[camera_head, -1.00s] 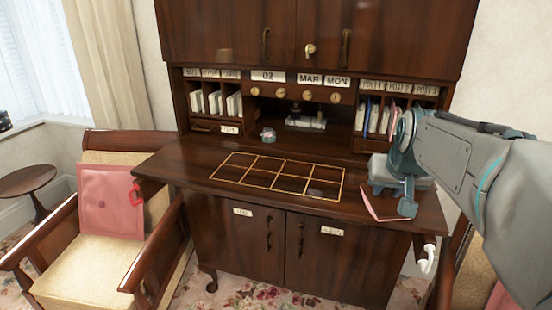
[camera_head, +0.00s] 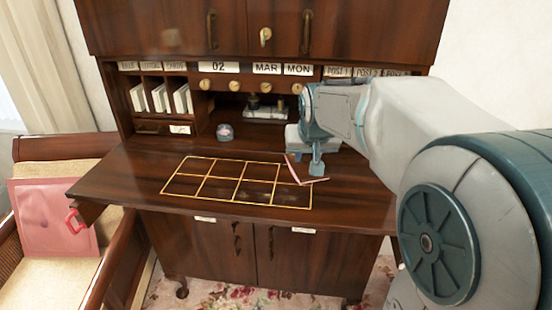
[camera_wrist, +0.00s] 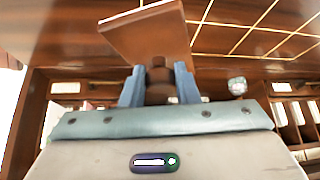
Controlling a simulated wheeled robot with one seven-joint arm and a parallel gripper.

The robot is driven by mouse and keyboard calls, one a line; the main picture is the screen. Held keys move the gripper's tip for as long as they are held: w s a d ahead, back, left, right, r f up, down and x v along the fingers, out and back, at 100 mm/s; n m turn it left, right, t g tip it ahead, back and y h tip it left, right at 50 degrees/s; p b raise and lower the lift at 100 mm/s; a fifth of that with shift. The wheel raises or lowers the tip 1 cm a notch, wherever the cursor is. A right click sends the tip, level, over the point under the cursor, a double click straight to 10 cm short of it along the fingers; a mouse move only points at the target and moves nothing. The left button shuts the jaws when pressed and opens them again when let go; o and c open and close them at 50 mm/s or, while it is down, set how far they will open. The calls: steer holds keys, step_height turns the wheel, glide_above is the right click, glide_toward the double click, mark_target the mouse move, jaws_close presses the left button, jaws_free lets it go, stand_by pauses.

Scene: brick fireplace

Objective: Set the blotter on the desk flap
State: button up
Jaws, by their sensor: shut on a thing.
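The blotter (camera_wrist: 148,30) shows in the wrist view as a flat brown wooden piece with a pale edge and a round knob. My gripper (camera_wrist: 160,88) is shut on that knob, one finger on each side. In the head view my gripper (camera_head: 316,168) is over the right part of the desk flap (camera_head: 130,172). The blotter (camera_head: 296,170) shows there as a tilted pinkish piece at the right end of the gold-lined grid (camera_head: 238,179). My gripper hides part of it. I cannot tell whether it touches the flap.
A small glass dome (camera_head: 225,132) stands at the back of the flap. A metal inkstand (camera_head: 268,110) sits in the middle recess. Pigeonholes with cards (camera_head: 160,98) line the back. A chair with a pink cushion (camera_head: 55,215) stands left. The grid looks clear.

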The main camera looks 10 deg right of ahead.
mark_target(290, 159)
steer(key=w+a+f, duration=0.3)
steer(key=shift+w+a, duration=0.1)
steer(key=shift+a, duration=0.05)
steer(key=shift+f+p, duration=0.3)
steer(key=shift+f, duration=1.6)
steer(key=shift+f, duration=0.15)
steer(key=o, duration=1.1)
